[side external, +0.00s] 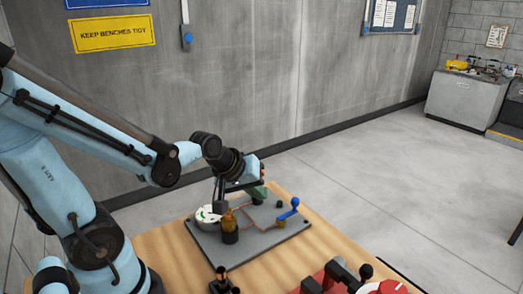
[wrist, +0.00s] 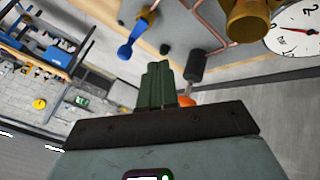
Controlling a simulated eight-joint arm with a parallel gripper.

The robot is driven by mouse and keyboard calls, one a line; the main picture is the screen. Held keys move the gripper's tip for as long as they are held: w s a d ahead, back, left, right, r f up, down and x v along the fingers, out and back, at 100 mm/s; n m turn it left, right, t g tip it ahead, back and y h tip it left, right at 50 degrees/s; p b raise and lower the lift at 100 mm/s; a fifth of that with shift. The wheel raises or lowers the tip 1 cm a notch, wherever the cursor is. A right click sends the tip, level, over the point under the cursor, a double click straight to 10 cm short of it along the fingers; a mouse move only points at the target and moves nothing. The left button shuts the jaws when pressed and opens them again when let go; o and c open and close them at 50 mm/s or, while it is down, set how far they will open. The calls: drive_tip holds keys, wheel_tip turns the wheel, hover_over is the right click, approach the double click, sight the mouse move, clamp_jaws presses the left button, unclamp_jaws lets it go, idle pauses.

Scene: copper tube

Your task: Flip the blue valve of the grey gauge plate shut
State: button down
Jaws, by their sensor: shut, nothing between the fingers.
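The grey gauge plate (side external: 255,248) lies on the wooden bench; part of it shows at the top of the wrist view (wrist: 181,28). Its blue valve (side external: 291,210) is a lever with a rounded end, at the plate's right side. In the wrist view the blue valve (wrist: 131,38) lies beyond my fingertips, up and to the left, with a visible gap. My gripper (side external: 261,193) is shut and empty, with green fingers, above the plate's far side. It shows in the wrist view (wrist: 158,68) too. The white dial gauge (wrist: 297,30) is at the plate's left in the side view (side external: 207,215).
An amber and black fitting (side external: 230,230) stands on the plate near the gauge, along thin copper tubing. A black-ended part (wrist: 195,65) is close right of my fingers in the wrist view. Red equipment (side external: 335,277) occupies the bench's front. Bare bench (side external: 330,237) lies right of the plate.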

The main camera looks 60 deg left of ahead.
sight(293, 205)
drive_tip(key=shift+x, duration=1.6)
drive_tip(key=shift+w+d, duration=0.6)
drive_tip(key=shift+w, duration=0.2)
drive_tip(key=shift+w+d, duration=0.6)
drive_tip(key=shift+w, duration=0.25)
drive_tip(key=shift+w+m+h, duration=0.15)
drive_tip(key=shift+m+h, duration=0.55)
drive_tip(key=shift+m, duration=0.4)
drive_tip(key=shift+d+m+h, duration=0.1)
drive_tip(key=shift+m+h, duration=0.3)
drive_tip(key=shift+m, duration=0.2)
drive_tip(key=m+h, duration=0.1)
drive_tip(key=m+g, duration=0.1)
drive_tip(key=m, duration=0.1)
drive_tip(key=m+h, duration=0.1)
drive_tip(key=shift+w+d+h, duration=0.3)
drive_tip(key=m+g+h, duration=0.1)
drive_tip(key=m, duration=0.2)
drive_tip(key=d+m+g+h, duration=0.1)
drive_tip(key=m+g, duration=0.1)
drive_tip(key=m, duration=0.1)
drive_tip(key=shift+m+g, duration=0.3)
drive_tip(key=shift+m, duration=0.1)
drive_tip(key=shift+d, duration=0.15)
drive_tip(key=shift+s+d, duration=0.1)
drive_tip(key=shift+d, duration=0.15)
